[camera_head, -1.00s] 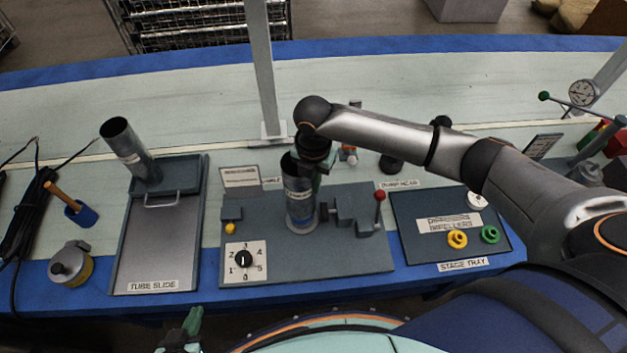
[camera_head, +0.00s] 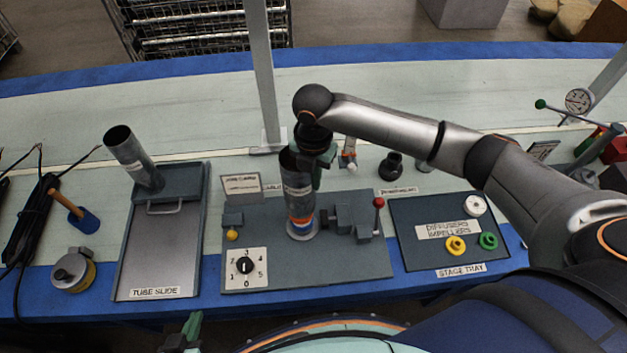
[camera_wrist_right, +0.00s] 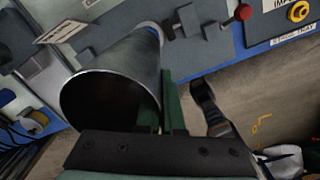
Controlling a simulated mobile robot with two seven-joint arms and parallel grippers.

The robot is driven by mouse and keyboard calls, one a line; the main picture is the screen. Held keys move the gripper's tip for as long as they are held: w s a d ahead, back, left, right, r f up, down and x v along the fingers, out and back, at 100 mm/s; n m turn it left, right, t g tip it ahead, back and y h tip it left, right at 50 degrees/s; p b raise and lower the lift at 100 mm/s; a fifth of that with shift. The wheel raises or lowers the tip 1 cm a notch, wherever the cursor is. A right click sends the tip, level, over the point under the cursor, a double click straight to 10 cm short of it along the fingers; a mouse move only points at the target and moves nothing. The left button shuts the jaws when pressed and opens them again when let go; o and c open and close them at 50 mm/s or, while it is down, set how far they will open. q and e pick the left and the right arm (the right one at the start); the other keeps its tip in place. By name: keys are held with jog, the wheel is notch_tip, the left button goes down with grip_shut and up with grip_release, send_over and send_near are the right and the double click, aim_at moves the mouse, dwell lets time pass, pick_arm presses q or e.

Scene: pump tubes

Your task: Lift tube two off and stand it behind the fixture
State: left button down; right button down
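A grey metal tube (camera_head: 297,185) with a pale label, which I take as tube two, stands upright above the fixture (camera_head: 335,265). Orange, blue and white stack parts (camera_head: 301,224) show below its lower edge. My right gripper (camera_head: 322,165) is at its upper end; in the right wrist view its green fingers (camera_wrist_right: 163,108) are shut on the tube wall beside the open dark mouth (camera_wrist_right: 110,100). My left gripper (camera_head: 190,328) shows only partly at the bottom edge, away from everything; its opening cannot be judged.
Another tube (camera_head: 133,157) leans on the tube slide (camera_head: 159,250) at left. The stage tray (camera_head: 420,255) holds white, yellow and green rings. A post (camera_head: 262,80) rises behind the fixture. A black cup-like part (camera_head: 391,166) stands behind right. The far bench top (camera_head: 400,85) is clear.

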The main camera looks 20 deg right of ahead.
jog(key=shift+r, duration=4.65)
